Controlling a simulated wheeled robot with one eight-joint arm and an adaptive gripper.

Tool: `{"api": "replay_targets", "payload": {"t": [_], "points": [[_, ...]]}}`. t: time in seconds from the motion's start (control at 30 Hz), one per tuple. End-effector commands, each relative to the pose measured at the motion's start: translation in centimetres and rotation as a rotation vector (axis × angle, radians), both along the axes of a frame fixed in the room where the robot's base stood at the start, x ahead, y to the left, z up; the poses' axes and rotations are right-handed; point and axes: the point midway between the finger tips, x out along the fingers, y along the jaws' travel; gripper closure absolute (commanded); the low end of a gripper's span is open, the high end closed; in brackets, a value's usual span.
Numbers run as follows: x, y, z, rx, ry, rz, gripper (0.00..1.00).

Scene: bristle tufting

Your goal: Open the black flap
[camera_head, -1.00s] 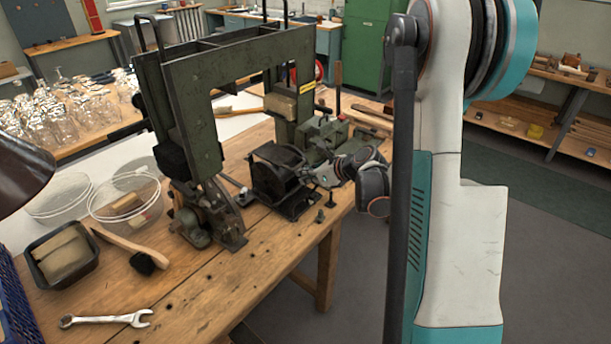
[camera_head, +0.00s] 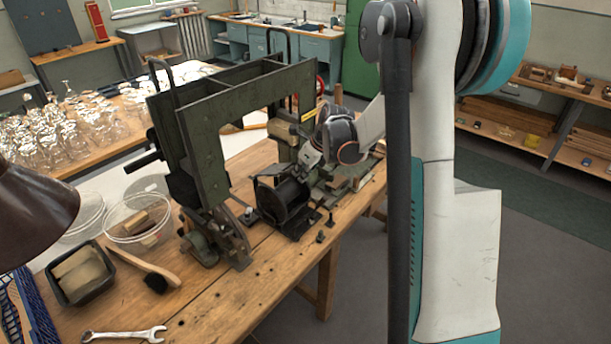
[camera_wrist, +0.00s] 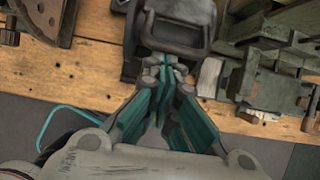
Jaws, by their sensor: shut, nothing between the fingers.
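The black device with the flap (camera_head: 285,203) stands on the wooden bench, right of the tall green metal frame. In the head view it shows a dark rounded body, and I cannot tell how far the flap stands open. My gripper (camera_head: 303,171) is at the upper right of the device. In the wrist view the black flap part (camera_wrist: 178,38) lies straight ahead, with a dark rounded edge. My gripper's teal fingers (camera_wrist: 163,64) are shut and empty, with tips close to that edge. I cannot tell whether they touch it.
The green frame (camera_head: 207,160) rises left of the device. Green metal parts (camera_wrist: 270,90) sit right of my fingers in the wrist view. A brush (camera_head: 150,270), a black tray (camera_head: 52,284) and a wrench (camera_head: 125,335) lie on the bench's left. The bench front is mostly clear.

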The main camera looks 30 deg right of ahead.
Motion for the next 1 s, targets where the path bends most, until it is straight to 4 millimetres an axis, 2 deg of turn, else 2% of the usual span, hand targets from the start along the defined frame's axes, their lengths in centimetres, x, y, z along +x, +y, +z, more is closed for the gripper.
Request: {"api": "replay_targets", "payload": {"t": [0.03, 0.1, 0.4, 0.7, 1.0], "points": [[0.6, 0.3, 1.3, -0.014, 0.038, 0.004, 1.0], [1.1, 0.5, 2.2, -0.033, 0.089, 0.004, 1.0], [3.0, 1.1, 4.6, -0.036, 0.101, 0.001, 1.0], [4.1, 1.5, 5.6, -0.035, 0.1, 0.0, 1.0], [4.2, 1.5, 5.6, -0.036, 0.1, 0.0, 1.0]]}}
